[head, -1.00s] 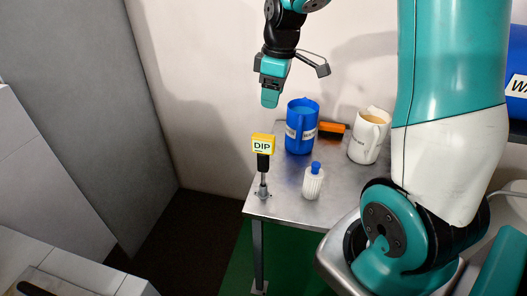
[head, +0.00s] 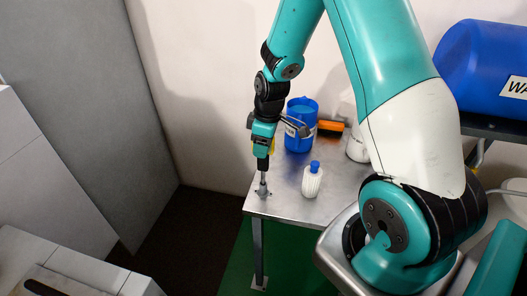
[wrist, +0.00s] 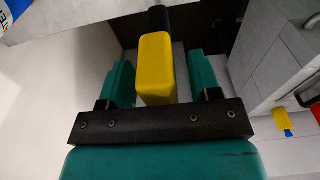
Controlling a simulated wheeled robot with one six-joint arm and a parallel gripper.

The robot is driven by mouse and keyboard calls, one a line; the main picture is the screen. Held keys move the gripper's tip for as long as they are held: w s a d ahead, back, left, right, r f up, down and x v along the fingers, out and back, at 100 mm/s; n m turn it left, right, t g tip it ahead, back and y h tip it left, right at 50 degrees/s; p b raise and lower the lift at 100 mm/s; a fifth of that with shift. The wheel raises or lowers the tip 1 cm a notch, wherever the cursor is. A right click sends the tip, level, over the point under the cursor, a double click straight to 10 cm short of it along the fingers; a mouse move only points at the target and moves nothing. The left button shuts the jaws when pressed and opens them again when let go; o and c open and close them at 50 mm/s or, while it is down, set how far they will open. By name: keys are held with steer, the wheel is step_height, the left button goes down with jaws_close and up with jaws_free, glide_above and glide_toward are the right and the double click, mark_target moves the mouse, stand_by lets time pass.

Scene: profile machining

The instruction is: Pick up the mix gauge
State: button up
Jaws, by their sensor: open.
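The mix gauge, which I take to be the yellow DIP-labelled block with a black handle (head: 263,164), stands upright on a grey holder at the table's front left corner. My gripper hides most of its yellow head in the head view. In the wrist view the yellow head (wrist: 155,70) sits between the two teal fingers of my gripper (wrist: 161,82), with a visible gap to the right finger and a narrower one to the left. My gripper (head: 263,140) is open and points down over the gauge.
A white ribbed bottle with a blue cap (head: 312,180) stands right of the gauge on the metal table (head: 285,208). Behind are a blue jug (head: 301,108), an orange-and-black brush (head: 331,127) and a white jug (head: 357,143), partly hidden by my arm. A blue drum (head: 478,65) is at right.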

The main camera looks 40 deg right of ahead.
steer(key=shift+f, duration=0.15)
steer(key=shift+c, duration=0.2)
steer(key=c, duration=1)
steer(key=shift+o, duration=0.2)
